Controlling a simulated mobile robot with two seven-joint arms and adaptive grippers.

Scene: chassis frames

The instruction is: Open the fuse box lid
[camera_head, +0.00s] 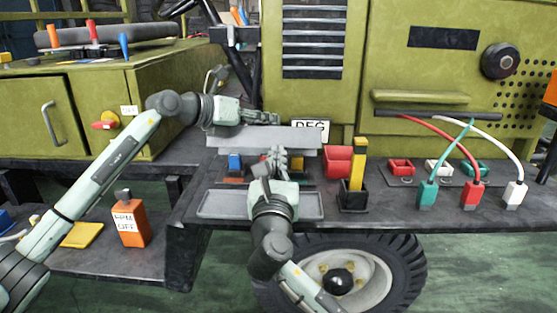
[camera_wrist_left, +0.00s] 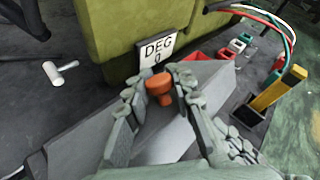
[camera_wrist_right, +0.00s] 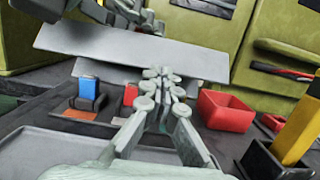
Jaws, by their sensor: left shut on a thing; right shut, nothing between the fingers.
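The fuse box lid (camera_head: 230,138) is a wide grey plate at the middle of the bench in the head view. It also shows in the right wrist view (camera_wrist_right: 100,45), above the blue fuse (camera_wrist_right: 88,90) and a red fuse (camera_wrist_right: 130,95). My left gripper (camera_head: 274,119) is at the lid's back edge. In the left wrist view its fingers are shut on an orange-red knob (camera_wrist_left: 159,87) standing on the grey plate. My right gripper (camera_head: 278,154) is shut and empty in front of the lid; its closed fingertips (camera_wrist_right: 160,76) appear close to the plate, contact unclear.
A "DEG 0" sign (camera_wrist_left: 157,50) stands behind the lid. A grey tray (camera_head: 312,206) lies in front. A red bin (camera_head: 338,162) and a yellow post in a black holder (camera_head: 354,199) stand to the right, with cabled plugs (camera_head: 471,195) beyond.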

